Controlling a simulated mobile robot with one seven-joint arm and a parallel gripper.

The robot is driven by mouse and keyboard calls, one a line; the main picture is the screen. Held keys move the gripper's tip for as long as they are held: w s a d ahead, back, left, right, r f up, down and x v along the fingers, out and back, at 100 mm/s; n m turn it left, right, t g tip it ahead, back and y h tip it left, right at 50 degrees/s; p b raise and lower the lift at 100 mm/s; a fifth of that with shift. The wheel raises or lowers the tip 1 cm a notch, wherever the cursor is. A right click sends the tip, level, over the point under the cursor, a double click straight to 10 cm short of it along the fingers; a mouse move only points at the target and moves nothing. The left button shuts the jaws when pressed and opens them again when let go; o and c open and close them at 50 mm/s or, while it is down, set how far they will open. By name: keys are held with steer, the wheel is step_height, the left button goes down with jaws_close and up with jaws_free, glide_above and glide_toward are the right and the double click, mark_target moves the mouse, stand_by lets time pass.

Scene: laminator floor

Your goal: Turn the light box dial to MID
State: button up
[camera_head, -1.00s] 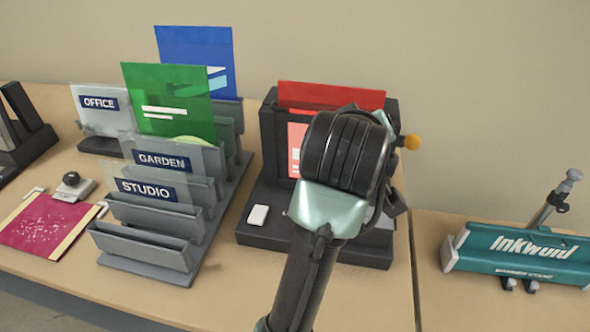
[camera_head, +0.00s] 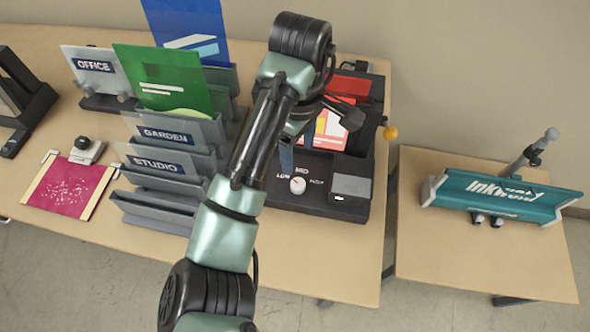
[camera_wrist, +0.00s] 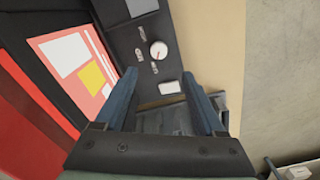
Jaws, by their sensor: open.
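The light box (camera_head: 329,207) is a black unit with a card in its upright back. Its small round white dial (camera_head: 298,185) sits on the front deck, with LOW, MID and a third label around it. The dial also shows in the wrist view (camera_wrist: 158,50); its red mark seems to point toward the label side, but I cannot tell which label. My gripper (camera_wrist: 159,77) is open and empty, its two blue fingers apart above the deck. The dial lies beyond the fingertips, not between them. In the head view my arm hides part of the gripper.
A white button (camera_wrist: 170,87) lies on the deck near the fingertips. A grey panel (camera_head: 350,186) is right of the dial. A grey sorter rack (camera_head: 155,199) stands left. A teal Inkwuid unit (camera_head: 510,197) sits on a separate table, across a gap.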

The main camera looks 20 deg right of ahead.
mark_target(298, 183)
step_height(298, 183, down, 12)
steer(key=shift+r+b, duration=0.15)
steer(key=shift+b, duration=1.1)
jaws_close()
